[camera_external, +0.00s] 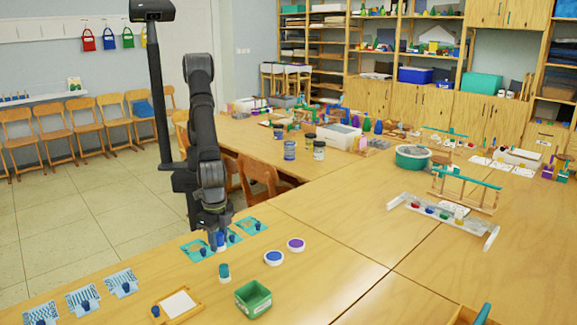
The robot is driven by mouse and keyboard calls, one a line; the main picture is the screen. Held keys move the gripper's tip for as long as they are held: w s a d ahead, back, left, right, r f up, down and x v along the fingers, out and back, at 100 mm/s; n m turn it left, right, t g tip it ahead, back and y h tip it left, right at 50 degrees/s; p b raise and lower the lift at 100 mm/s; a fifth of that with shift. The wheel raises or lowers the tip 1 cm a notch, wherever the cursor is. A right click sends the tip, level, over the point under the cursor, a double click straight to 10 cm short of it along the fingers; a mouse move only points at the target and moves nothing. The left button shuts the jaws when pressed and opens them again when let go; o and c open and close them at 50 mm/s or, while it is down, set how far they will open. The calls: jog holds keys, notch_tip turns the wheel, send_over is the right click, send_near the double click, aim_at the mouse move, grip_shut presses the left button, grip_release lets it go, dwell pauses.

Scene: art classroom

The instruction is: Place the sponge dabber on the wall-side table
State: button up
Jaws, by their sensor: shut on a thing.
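My gripper (218,222) points down over the front table (330,285). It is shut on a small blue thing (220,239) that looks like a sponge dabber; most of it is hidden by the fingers. It is among teal cards (187,248) bearing small blue-knobbed pieces, and I cannot tell whether it touches the table. A teal-capped piece (224,271) stands just in front of it. Joined wooden tables run back toward the shelves; which is the wall-side table is not clear from this view.
Two round ink pads (274,258) and a green box (253,299) are to the right of my gripper. Patterned cards (81,299) and a framed white pad (178,304) lie at the front left. Jars (290,150) and a clear rack (445,217) stand farther back.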

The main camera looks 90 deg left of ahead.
send_over(248, 274)
notch_tip(248, 274, down, 5)
jog(key=shift+f, duration=1.95)
jog(key=shift+f, duration=0.1)
jog(key=o, duration=0.9)
jog(key=shift+o, duration=0.2)
notch_tip(248, 274, up, 12)
